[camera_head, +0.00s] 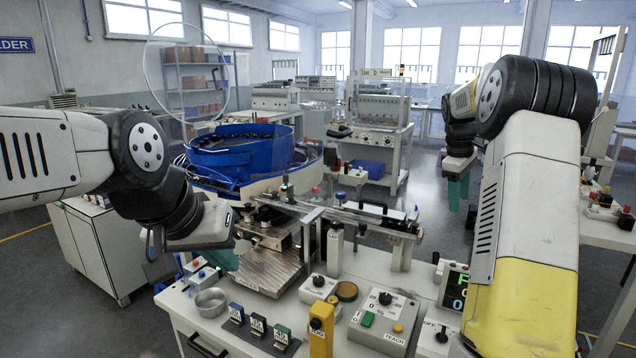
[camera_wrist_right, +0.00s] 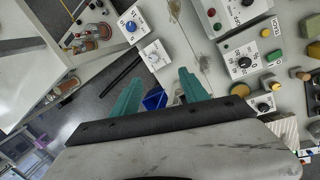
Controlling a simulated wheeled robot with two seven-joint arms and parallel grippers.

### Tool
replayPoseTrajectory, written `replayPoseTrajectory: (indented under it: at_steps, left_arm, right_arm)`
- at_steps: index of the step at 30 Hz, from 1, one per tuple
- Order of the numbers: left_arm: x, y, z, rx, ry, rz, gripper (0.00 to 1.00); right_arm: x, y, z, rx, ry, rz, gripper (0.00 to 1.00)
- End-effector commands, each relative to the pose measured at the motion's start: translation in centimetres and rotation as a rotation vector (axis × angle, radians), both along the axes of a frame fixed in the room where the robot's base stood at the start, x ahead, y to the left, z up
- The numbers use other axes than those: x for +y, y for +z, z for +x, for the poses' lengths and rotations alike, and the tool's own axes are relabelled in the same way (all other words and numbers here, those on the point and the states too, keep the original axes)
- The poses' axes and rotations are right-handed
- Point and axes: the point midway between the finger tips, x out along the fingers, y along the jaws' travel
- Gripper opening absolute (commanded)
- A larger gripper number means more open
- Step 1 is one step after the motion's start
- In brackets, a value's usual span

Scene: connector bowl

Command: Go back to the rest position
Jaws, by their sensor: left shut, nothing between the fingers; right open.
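My left gripper (camera_head: 226,258) comes in from the left and hangs over the left part of the workbench, near a ribbed metal plate (camera_head: 262,276). Its teal fingers are together with nothing between them. My right gripper (camera_head: 459,190) is raised at the right, fingers pointing down, behind the bench's right end. In the right wrist view (camera_wrist_right: 158,92) its two teal fingers stand apart and empty. The blue bowl feeder (camera_head: 235,158) stands behind the bench at the left, with dark small parts in it. My left arm partly covers the area in front of it.
The workbench (camera_head: 208,324) carries a linear rail (camera_head: 350,215), a round metal dish (camera_head: 210,302), several colored blocks, a yellow post (camera_head: 320,330) and a TEACH control box (camera_head: 383,318). Another table with knobs stands at the far right. Open floor shows behind the bench.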

Motion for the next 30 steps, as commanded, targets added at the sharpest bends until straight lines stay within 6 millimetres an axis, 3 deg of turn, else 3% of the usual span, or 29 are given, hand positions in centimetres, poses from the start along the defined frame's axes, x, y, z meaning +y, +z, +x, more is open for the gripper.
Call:
replayPoseTrajectory:
  at_steps: [1, 6, 12, 17, 21, 24, 30]
  left_arm:
    - [0.0, 0.0, 0.0, 0.000, 0.000, 0.000, 0.00]
    - [0.0, 0.0, 0.0, 0.000, 0.000, 0.000, 0.00]
    - [0.0, 0.0, 0.0, 0.000, 0.000, 0.000, 0.00]
    - [0.0, 0.0, 0.0, 0.000, 0.000, 0.000, 0.00]
    - [0.0, 0.0, 0.0, 0.000, 0.000, 0.000, 0.00]
    - [0.0, 0.0, 0.0, 0.000, 0.000, 0.000, 0.00]
    - [0.0, 0.0, 0.0, 0.000, 0.000, 0.000, 0.00]
  right_arm:
    - [1.9, 1.9, -1.4, -0.039, -0.023, 0.021, 0.52]
    - [7.6, 5.9, -6.6, -0.154, -0.129, 0.113, 0.52]
    - [13.7, 8.3, -14.1, -0.268, -0.258, 0.241, 0.52]
    - [18.0, 8.3, -20.7, -0.339, -0.365, 0.358, 0.52]
    - [21.0, 7.0, -26.2, -0.384, -0.460, 0.461, 0.52]
    - [22.6, 5.7, -29.2, -0.403, -0.516, 0.524, 0.52]
    - [24.1, 3.9, -32.3, -0.419, -0.582, 0.594, 0.52]
